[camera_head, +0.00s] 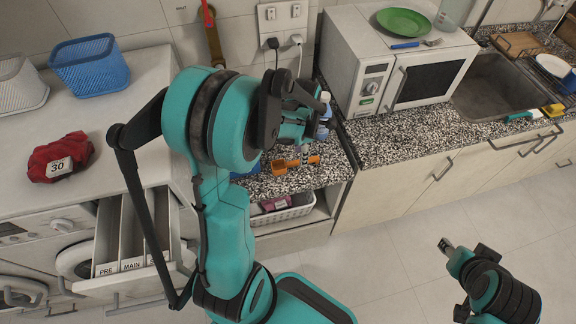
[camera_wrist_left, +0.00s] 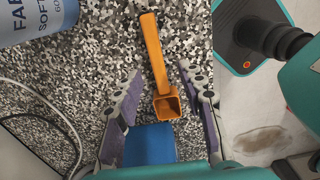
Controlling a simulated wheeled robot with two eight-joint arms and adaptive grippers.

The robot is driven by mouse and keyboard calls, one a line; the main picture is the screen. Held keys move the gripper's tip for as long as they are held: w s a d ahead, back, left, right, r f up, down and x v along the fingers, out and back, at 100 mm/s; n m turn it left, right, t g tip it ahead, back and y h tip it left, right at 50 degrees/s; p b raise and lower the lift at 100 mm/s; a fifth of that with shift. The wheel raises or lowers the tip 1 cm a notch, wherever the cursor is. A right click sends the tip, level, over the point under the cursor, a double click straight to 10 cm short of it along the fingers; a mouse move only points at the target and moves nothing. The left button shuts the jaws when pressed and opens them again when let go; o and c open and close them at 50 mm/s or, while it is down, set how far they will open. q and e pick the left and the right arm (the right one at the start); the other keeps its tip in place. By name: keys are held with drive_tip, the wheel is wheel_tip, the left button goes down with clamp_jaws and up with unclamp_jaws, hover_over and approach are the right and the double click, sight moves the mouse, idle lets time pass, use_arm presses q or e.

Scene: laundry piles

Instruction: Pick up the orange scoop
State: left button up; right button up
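The orange scoop (camera_head: 297,165) lies on the speckled counter below my left gripper (camera_head: 304,150). In the left wrist view the scoop (camera_wrist_left: 155,60) has its square cup towards me and its long handle pointing away. My left gripper (camera_wrist_left: 160,72) is open, with its two fingers apart on either side of the scoop and not closed on it. Its fingers are mostly hidden in the head view. My right gripper (camera_head: 446,246) is over the floor at the lower right; its finger opening is too unclear to judge.
A blue object (camera_wrist_left: 151,145) lies close to the scoop's cup. A fabric softener bottle (camera_wrist_left: 35,18) and a white cable (camera_wrist_left: 50,105) are on the left. The microwave (camera_head: 430,78) stands to the right. A white basket (camera_head: 285,209) sits on the shelf below.

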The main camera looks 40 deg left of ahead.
sight(296, 164)
use_arm(q)
drive_tip(key=f, duration=0.1)
drive_tip(key=f+b, duration=0.1)
drive_tip(key=f, duration=0.1)
drive_tip(key=shift+w+d+f, duration=0.1)
drive_tip(key=shift+w+f, duration=0.05)
drive_tip(key=shift+w, duration=0.25)
drive_tip(key=shift+f, duration=0.45)
drive_tip(key=shift+s, duration=0.1)
clamp_jaws()
drive_tip(key=shift+r, duration=0.15)
